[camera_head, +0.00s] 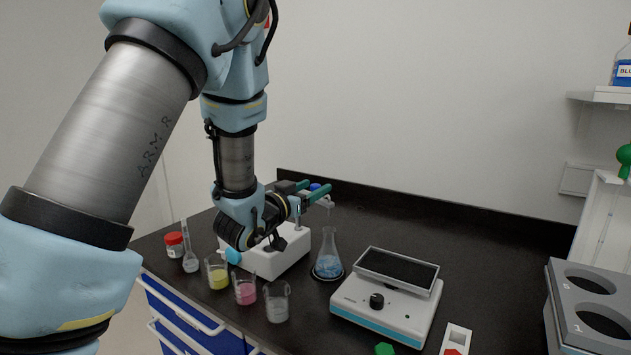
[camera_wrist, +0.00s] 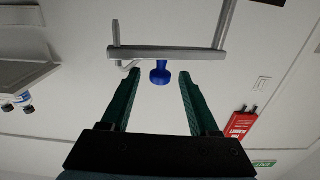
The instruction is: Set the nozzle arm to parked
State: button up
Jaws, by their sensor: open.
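The nozzle arm is a grey bar (camera_wrist: 170,53) in the wrist view, with a blue knob (camera_wrist: 160,74) on it. In the head view the blue knob (camera_head: 315,186) shows near my fingers, and the bar's end (camera_head: 325,203) reaches out above a conical flask (camera_head: 328,264) of blue liquid. The white base unit (camera_head: 290,258) stands behind and below my wrist, which hides part of it and of the bar. My gripper (camera_wrist: 150,76) is open, its green fingers on either side of the blue knob, apart from it. It also shows in the head view (camera_head: 317,189).
Beakers of yellow (camera_head: 218,275) and pink (camera_head: 245,291) liquid and a clear beaker (camera_head: 277,303) line the front. A small flask (camera_head: 190,262) and red-capped jar (camera_head: 175,246) are at left. A grey holed rack (camera_head: 597,305) is at right.

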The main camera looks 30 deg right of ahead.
jog(key=shift+x, duration=0.8)
jog(key=shift+c, duration=0.3)
grip_shut()
dwell(0.6)
